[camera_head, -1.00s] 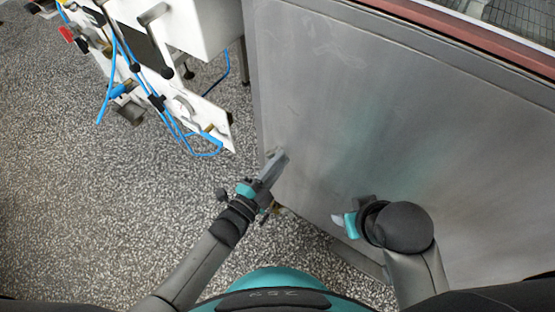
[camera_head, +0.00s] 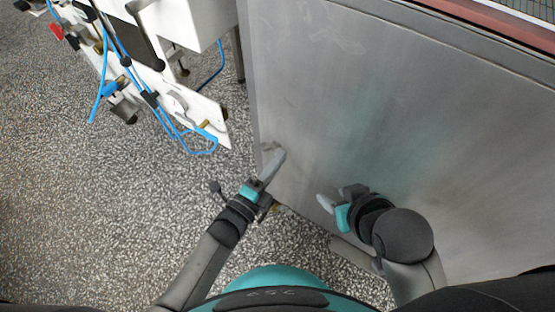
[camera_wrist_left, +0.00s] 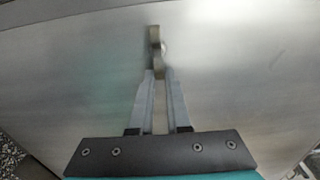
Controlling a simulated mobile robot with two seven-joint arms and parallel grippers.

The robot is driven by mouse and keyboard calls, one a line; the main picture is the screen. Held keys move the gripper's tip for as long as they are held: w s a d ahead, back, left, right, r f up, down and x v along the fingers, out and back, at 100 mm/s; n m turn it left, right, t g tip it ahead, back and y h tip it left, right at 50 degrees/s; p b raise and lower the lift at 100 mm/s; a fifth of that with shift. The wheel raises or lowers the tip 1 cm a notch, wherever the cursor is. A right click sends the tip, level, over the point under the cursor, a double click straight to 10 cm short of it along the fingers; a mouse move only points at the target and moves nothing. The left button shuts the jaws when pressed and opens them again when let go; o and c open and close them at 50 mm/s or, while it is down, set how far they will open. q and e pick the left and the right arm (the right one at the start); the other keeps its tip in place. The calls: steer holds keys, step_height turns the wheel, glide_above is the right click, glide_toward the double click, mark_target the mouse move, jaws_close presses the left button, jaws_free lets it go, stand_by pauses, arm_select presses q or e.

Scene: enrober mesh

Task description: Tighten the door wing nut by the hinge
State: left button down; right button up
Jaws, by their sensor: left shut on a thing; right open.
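The grey metal door panel (camera_head: 370,110) fills the right half of the head view. My left gripper (camera_head: 273,157) is at its lower left part, near the left edge. In the left wrist view, my left gripper (camera_wrist_left: 158,78) is shut on a narrow, tan-grey metal piece, which looks like the wing nut (camera_wrist_left: 155,42). The piece stands out from the panel between and beyond the fingertips. In the head view it is hidden or too small to make out. My right gripper (camera_head: 325,203) is open and empty in front of the panel, to the right of the left one.
A white machine part (camera_head: 195,110) with blue hoses (camera_head: 108,75) stands at the upper left, left of the panel's edge. Speckled floor (camera_head: 120,210) lies clear at the left. A red-brown rim (camera_head: 470,25) runs along the top right.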

arm_select(q)
steer(key=shift+s+f, duration=0.1)
steer(key=shift+f, duration=0.15)
steer(key=c, duration=0.9)
jaws_free()
steer(key=shift+r, duration=0.15)
steer(key=shift+a, duration=0.1)
steer(key=p+v, duration=0.4)
steer(key=v, duration=1.1)
steer(key=shift+r, duration=0.1)
arm_select(e)
step_height(320, 180, down, 5)
steer(key=s+d+g+h, duration=0.1)
steer(key=s+d+g, duration=0.1)
steer(key=g, duration=0.1)
steer(key=shift+s+d+r, duration=0.15)
steer(key=shift+s+d, duration=0.15)
steer(key=shift+d, duration=0.05)
